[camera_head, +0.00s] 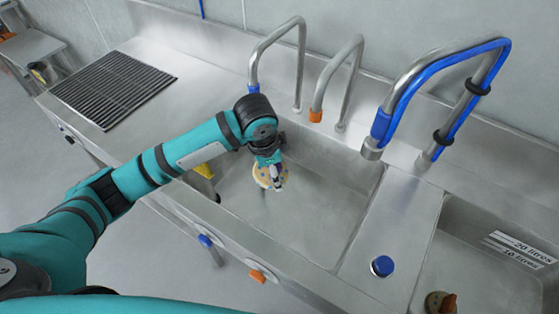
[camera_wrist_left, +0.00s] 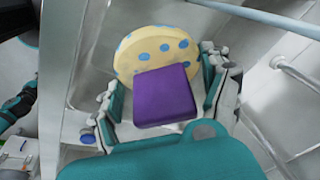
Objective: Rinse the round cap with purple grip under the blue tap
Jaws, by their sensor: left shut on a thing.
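The round cap (camera_head: 264,179) is cream with blue dots. In the left wrist view the cap's disc (camera_wrist_left: 150,50) and its purple block grip (camera_wrist_left: 164,95) show clearly. My left gripper (camera_head: 268,160) is shut on the purple grip, with a finger on either side. It holds the cap over the left sink basin (camera_head: 310,205). The leftmost tap (camera_head: 276,38) has a blue tip (camera_head: 254,88), just behind and above my left wrist, which partly hides the area under it. No water is visible. My right gripper is not in view.
A tap with an orange tip (camera_head: 316,116) stands right of the blue-tipped one. A tall tap with a blue hose (camera_head: 405,95) stands further right. A blue lever (camera_head: 205,241) and an orange lever (camera_head: 257,277) are on the sink front. A brown object (camera_head: 440,302) lies in the right basin.

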